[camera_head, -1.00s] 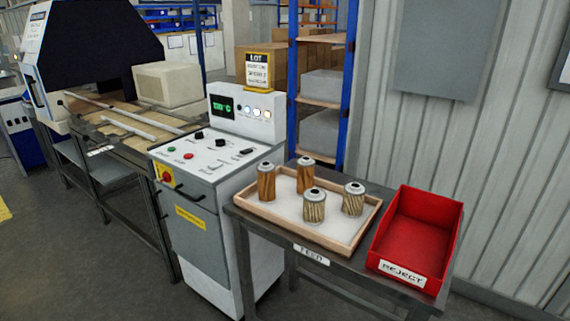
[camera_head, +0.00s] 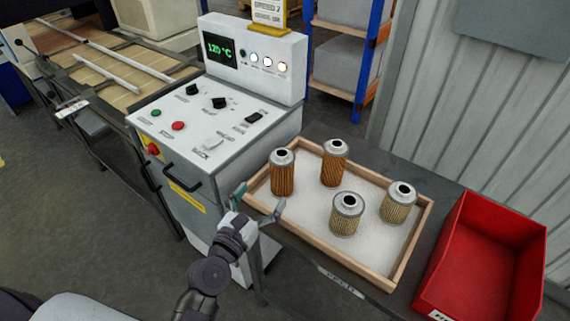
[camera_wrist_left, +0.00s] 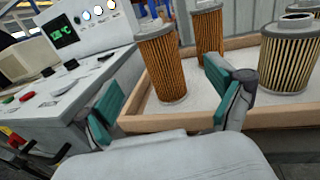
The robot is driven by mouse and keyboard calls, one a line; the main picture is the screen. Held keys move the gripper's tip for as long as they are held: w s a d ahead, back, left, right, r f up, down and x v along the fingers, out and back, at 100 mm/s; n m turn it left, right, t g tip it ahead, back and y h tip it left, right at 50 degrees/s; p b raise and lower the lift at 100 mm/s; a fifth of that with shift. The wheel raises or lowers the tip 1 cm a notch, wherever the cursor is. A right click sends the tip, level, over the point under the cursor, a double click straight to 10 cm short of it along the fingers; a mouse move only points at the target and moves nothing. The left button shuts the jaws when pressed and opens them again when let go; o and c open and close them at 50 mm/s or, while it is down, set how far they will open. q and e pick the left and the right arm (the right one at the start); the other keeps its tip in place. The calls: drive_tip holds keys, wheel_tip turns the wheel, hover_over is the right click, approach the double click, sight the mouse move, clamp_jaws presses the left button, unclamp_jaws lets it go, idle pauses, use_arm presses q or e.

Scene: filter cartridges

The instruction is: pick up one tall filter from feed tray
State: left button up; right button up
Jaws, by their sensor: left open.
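The feed tray (camera_head: 345,263) is a shallow wooden tray with a pale floor. Two tall orange-brown filters stand upright along its far left part: the nearer tall filter (camera_head: 282,174) and the farther tall filter (camera_head: 333,164). Two shorter, paler filters, one at the front (camera_head: 346,214) and one at the right (camera_head: 398,203), stand there too. My left gripper (camera_head: 258,197) is open and empty at the tray's left edge, just short of the nearer tall filter. In the left wrist view, that filter (camera_wrist_left: 163,65) stands beyond the spread fingers (camera_wrist_left: 165,108). My right gripper does not show.
A control cabinet (camera_head: 215,125) with a sloped panel stands close to the left of the tray. A red reject bin (camera_head: 490,262) stands to its right on the dark table (camera_head: 440,180). The tray's raised rim lies between my left gripper and the filters.

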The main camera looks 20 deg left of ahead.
sight(276, 175)
use_arm(q)
drive_tip(key=w, duration=0.3)
drive_tip(key=w+d, duration=0.1)
drive_tip(key=w, duration=0.1)
drive_tip(key=shift+p, duration=0.35)
drive_tip(key=shift+w+f, duration=0.1)
drive_tip(key=shift+w, duration=0.8)
drive_tip(key=w, duration=0.2)
drive_tip(key=w+p, duration=0.1)
drive_tip(key=shift+w+d+f, duration=0.15)
drive_tip(key=shift+w+d, duration=0.1)
drive_tip(key=shift+w, duration=0.05)
drive_tip(key=shift+w+f, duration=0.1)
drive_tip(key=shift+w, duration=0.25)
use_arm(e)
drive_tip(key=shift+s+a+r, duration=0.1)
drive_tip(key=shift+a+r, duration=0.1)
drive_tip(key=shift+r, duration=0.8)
use_arm(q)
drive_tip(key=shift+s, duration=0.1)
drive_tip(key=shift+c, duration=0.2)
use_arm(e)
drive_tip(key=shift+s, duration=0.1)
use_arm(q)
drive_tip(key=shift+c, duration=1.2)
drive_tip(key=c, duration=1)
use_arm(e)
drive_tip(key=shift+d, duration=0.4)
